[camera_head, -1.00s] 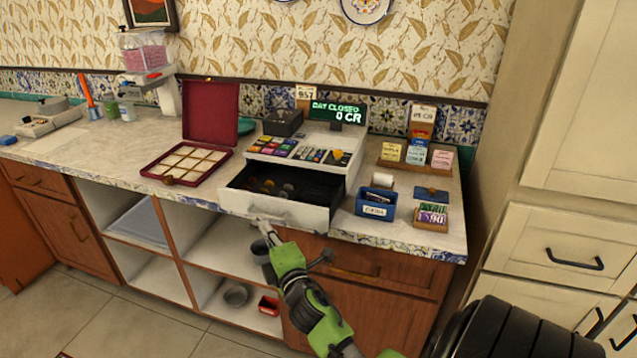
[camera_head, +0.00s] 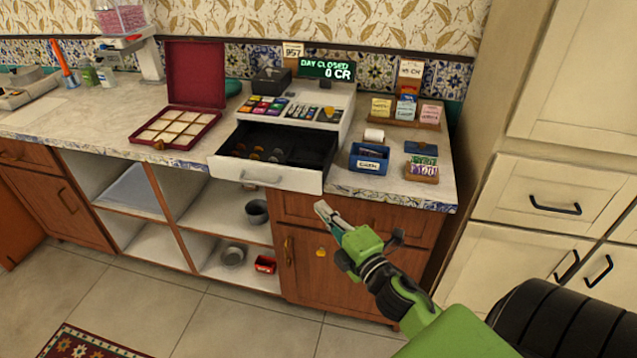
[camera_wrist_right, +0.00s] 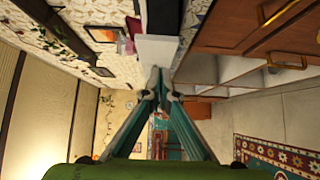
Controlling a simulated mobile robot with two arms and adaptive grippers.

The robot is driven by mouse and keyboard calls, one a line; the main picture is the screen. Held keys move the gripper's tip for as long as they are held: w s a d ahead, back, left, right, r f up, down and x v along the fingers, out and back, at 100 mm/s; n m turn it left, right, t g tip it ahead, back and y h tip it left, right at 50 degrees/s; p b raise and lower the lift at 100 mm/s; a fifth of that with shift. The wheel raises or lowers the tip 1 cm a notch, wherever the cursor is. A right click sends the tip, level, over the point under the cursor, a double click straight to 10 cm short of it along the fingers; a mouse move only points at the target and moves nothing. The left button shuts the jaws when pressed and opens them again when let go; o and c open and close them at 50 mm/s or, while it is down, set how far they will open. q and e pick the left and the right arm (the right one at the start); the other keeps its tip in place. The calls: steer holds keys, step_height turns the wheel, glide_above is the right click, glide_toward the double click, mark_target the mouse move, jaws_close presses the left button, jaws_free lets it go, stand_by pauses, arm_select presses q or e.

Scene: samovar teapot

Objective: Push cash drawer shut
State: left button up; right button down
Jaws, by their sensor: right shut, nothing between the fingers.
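The cash drawer (camera_head: 265,175) is pulled out from under the white cash register (camera_head: 318,112) on the counter. Its black inside shows, with coins in the left part, and its white front hangs out past the counter's edge. The register's display reads "DAY CLOSED 0 CR". My right gripper (camera_head: 322,208) is shut and empty, below and to the right of the drawer front, apart from it. In the right wrist view the two fingers meet at their tips (camera_wrist_right: 156,75). My left gripper is not in view.
A red box with compartments (camera_head: 175,128) stands open left of the register. A blue bin (camera_head: 369,158) and a card rack (camera_head: 404,115) stand to its right. Below are open shelves with metal cups (camera_head: 257,211) and a wooden cabinet (camera_head: 345,275).

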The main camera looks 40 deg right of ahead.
mark_target(317, 187)
steer(key=w, duration=0.5)
steer(key=shift+w+d+r+p, duration=0.15)
steer(key=shift+w+d+p, duration=0.05)
steer(key=shift+p, duration=0.2)
steer(key=shift+w+d, duration=1.15)
steer(key=shift+w, duration=0.1)
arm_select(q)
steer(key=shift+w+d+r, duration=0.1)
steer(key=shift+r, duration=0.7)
arm_select(e)
steer(key=shift+w+d, duration=0.35)
steer(key=shift+d, duration=0.1)
steer(key=w+d, duration=0.2)
steer(key=d, duration=0.1)
steer(key=w+d, duration=0.3)
steer(key=shift+w+d+b, duration=0.15)
steer(key=shift+b, duration=0.25)
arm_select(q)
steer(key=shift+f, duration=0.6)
arm_select(e)
steer(key=shift+f, duration=0.2)
